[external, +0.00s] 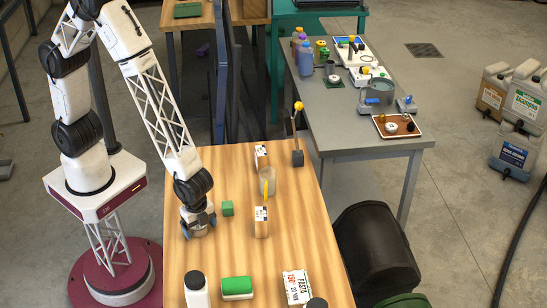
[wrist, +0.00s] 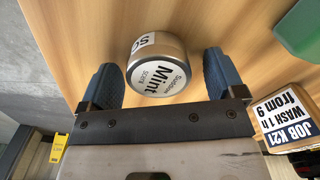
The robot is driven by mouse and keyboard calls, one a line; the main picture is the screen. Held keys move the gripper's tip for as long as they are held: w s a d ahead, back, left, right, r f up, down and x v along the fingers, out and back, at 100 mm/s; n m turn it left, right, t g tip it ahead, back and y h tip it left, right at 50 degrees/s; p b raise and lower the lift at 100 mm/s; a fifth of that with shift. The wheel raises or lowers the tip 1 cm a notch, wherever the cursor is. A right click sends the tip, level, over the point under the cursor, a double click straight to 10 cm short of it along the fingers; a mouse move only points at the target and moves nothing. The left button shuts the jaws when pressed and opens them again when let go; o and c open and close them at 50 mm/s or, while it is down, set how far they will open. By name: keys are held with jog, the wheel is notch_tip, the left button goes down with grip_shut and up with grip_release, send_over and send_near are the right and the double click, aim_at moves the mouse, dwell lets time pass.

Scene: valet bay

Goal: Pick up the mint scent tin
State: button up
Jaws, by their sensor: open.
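The mint scent tin (wrist: 158,66) is a short round can with a tan metallic side and a white lid reading "Mint". In the wrist view it lies between the two blue fingers of my gripper (wrist: 160,82), with a visible gap on each side. The fingers are apart. In the external view my gripper (external: 198,222) is low over the left edge of the wooden table (external: 180,262), around the tin (external: 197,231), which is partly hidden by the fingers.
A white bottle (external: 196,291) and a green-and-white sponge (external: 237,288) are in front.

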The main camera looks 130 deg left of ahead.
jog(key=c, duration=1)
jog(key=shift+r, duration=0.1)
jog(key=shift+r, duration=1)
jog(key=shift+s+r, duration=0.4)
jog(key=shift+r, duration=0.35)
jog(key=s, duration=0.5)
jog(key=s+r, duration=0.1)
jog(key=s, duration=0.4)
jog(key=s+d, duration=0.1)
jog(key=s, duration=0.4)
jog(key=shift+r, duration=0.15)
